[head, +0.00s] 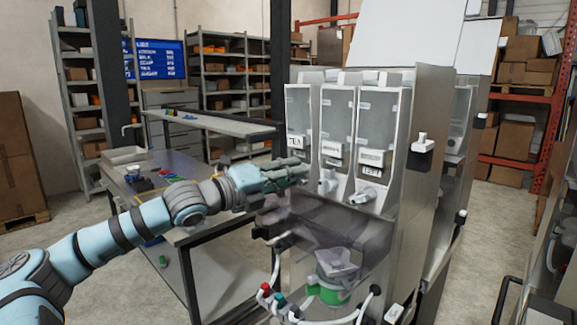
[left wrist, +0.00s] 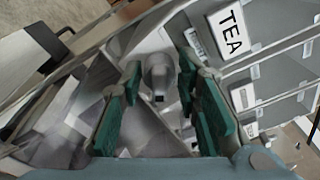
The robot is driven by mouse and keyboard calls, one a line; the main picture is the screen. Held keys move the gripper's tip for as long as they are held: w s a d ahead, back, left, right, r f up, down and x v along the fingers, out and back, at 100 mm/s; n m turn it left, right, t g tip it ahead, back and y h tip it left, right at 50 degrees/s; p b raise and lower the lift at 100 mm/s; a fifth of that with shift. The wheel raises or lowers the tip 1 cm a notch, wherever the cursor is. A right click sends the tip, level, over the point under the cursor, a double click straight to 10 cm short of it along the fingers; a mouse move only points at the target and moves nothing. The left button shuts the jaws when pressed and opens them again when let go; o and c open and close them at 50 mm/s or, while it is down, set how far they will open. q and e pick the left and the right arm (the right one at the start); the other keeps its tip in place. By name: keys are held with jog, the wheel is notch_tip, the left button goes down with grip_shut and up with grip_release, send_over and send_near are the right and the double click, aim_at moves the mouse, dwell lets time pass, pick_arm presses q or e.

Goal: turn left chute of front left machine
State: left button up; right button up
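The front left machine (head: 400,215) is a tall grey cabinet with several clear hoppers above white chutes. Its left hopper (head: 298,108) carries a TEA label (head: 298,143), which also shows in the left wrist view (left wrist: 229,29). The left chute (left wrist: 158,76) is a grey spout in the left wrist view, between my finger pads; in the head view my gripper hides it. My left gripper (head: 300,168) is open, its green pads on either side of the chute, with gaps that look clear. The middle chute (head: 327,182) and right chute (head: 362,195) are uncovered. My right gripper is not in view.
A clear bin with a green container (head: 332,292) sits below the chutes. A workbench (head: 195,178) with small items stands left of the machine, under my left arm. More machines stand behind it and at the right edge.

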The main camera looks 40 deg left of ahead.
pick_arm(q)
grip_shut()
